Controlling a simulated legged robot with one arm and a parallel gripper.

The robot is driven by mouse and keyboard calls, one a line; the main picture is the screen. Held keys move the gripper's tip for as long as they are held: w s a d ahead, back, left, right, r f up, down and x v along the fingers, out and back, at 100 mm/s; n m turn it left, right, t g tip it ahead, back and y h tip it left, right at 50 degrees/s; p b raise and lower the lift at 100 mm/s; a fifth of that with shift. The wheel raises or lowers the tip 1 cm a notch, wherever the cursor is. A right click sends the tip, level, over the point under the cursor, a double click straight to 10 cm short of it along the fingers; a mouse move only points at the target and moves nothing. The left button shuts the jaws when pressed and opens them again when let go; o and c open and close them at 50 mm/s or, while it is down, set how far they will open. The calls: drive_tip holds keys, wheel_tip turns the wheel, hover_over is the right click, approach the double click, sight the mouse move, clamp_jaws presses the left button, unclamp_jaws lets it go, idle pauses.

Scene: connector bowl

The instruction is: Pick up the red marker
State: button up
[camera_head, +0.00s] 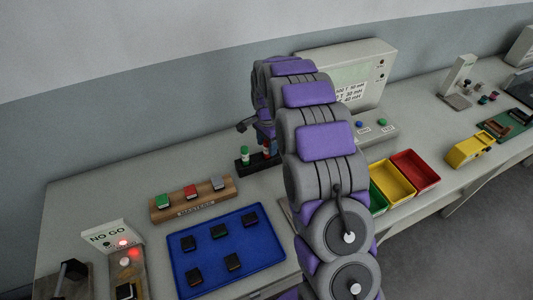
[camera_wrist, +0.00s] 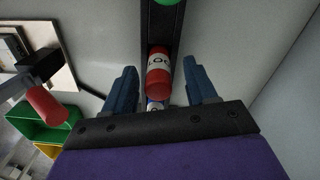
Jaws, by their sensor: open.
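The red marker (camera_wrist: 158,72) has a white lettered band and shows in the wrist view between the two blue fingers of my gripper (camera_wrist: 160,70). The fingers are open, with a gap on both sides of it. It stands in a black rack (camera_wrist: 158,28). In the head view the red marker (camera_head: 266,151) is partly hidden by my arm, beside a green marker (camera_head: 245,154) in the same rack (camera_head: 245,167). My gripper (camera_head: 263,133) is just above the rack there, mostly hidden by my arm. A blue-and-white end (camera_wrist: 153,105) shows below the red marker.
A wooden block with coloured pieces (camera_head: 194,203) and a blue tray (camera_head: 180,267) lie in front. A beige display unit (camera_head: 357,68) stands behind my arm. Yellow (camera_head: 398,195) and red (camera_head: 424,181) bins are at right. A red cylinder (camera_wrist: 45,104) shows at left in the wrist view.

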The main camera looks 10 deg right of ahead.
drive_tip(key=shift+f, duration=0.35)
drive_tip(key=shift+r, duration=0.1)
clamp_jaws()
drive_tip(key=shift+r, duration=0.1)
wheel_tip(320, 180, up, 10)
drive_tip(key=p, duration=0.2)
drive_tip(key=shift+p, duration=0.3)
